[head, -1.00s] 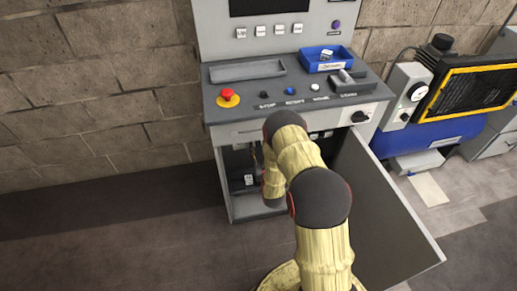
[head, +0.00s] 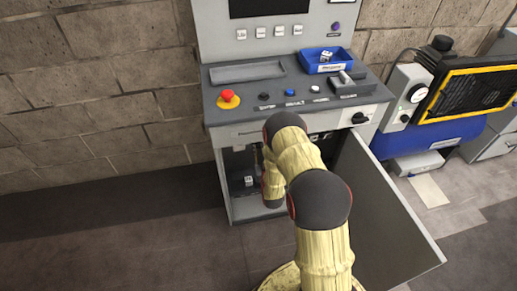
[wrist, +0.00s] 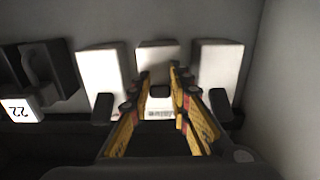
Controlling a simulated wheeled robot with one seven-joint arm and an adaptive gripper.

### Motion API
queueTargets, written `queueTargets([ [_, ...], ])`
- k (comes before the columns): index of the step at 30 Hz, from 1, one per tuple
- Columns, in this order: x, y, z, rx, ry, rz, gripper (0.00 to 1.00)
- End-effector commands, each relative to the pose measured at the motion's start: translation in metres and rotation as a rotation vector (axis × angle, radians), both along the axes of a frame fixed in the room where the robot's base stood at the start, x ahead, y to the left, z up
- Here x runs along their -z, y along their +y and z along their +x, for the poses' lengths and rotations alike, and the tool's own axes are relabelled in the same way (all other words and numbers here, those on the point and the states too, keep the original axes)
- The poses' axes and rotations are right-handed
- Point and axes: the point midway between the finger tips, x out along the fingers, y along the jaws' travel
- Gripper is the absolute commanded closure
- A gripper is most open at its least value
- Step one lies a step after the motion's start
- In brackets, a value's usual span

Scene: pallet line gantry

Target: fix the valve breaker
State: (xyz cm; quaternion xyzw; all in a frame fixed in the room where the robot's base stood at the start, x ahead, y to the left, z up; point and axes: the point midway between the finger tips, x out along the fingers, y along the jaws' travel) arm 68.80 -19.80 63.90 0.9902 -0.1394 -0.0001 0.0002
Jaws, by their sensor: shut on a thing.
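In the wrist view three white breakers stand side by side in the cabinet: a left one (wrist: 103,72), a middle one (wrist: 156,58) and a right one (wrist: 219,65). Each has a black lever; the middle lever (wrist: 160,91) sits differently from the outer two. My gripper (wrist: 160,76), with yellow and black fingers, is at the middle breaker, its fingers on either side of the black lever and shut on it. A label under that lever is too blurred to read. In the head view my arm reaches into the open cabinet (head: 225,180) and hides the gripper and breakers.
The cabinet door (head: 385,215) hangs open on the right. Above are a red stop button (head: 228,96) and a blue bin (head: 327,62).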

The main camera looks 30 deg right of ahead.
Motion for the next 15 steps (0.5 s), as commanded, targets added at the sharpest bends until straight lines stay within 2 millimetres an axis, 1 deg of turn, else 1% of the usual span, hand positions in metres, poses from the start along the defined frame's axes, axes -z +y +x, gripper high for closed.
queueTargets([
  [8, -0.003, 0.0, -0.001, 0.001, 0.02, 0.007, 1.0],
  [15, -0.012, 0.001, -0.004, 0.001, 0.129, 0.038, 1.0],
])
